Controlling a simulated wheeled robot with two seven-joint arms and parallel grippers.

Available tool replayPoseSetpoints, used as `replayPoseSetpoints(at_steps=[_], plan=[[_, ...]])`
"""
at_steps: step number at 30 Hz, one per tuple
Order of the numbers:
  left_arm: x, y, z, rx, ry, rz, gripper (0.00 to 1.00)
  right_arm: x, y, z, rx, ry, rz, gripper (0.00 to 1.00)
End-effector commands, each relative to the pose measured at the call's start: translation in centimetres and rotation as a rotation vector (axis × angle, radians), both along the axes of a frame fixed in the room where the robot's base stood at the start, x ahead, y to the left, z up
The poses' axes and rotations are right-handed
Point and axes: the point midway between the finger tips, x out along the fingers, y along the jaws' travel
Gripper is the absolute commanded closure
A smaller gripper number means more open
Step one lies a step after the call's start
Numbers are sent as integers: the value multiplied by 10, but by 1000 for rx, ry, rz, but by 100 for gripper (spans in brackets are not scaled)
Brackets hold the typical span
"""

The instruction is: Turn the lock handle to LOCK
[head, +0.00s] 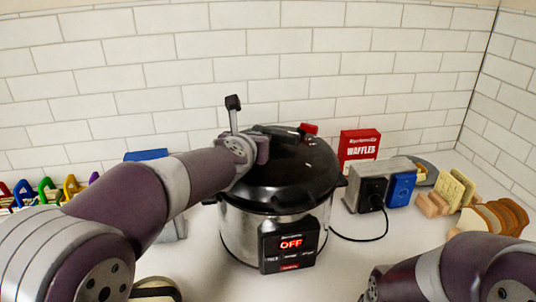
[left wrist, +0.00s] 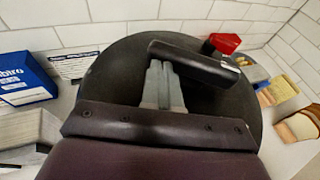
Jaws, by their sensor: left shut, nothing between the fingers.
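The pressure cooker (head: 260,232) stands on the white counter, its front panel reading OFF. Its dark round lid (head: 308,170) carries a black lock handle (head: 285,133) with a red piece (head: 308,128) beside it. In the left wrist view the handle (left wrist: 195,63) lies across the lid, and the red piece (left wrist: 222,43) is behind its right end. My left gripper (left wrist: 160,82) is shut and empty, its fingertips at the left part of the handle; I cannot tell whether they touch. In the head view the left wrist hides the fingers. My right arm shows at lower right, its gripper out of view.
Bread slices (head: 495,217) and waffles (head: 450,190) are further right. A blue box (left wrist: 25,78) is at left. The tiled wall is behind.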

Motion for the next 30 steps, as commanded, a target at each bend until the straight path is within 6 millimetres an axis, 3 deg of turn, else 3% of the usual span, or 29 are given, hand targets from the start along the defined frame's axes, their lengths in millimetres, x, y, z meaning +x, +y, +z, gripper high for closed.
replayPoseSetpoints(at_steps=[18, 30], plan=[[14, 8, -4, 0, -1, -207, 100, 0, 0, -43, 0, 0, 0, 57], [22, 9, 0, 0, 0, -266, 100, 0, 0, -51, 0, 0, 0, 57]])
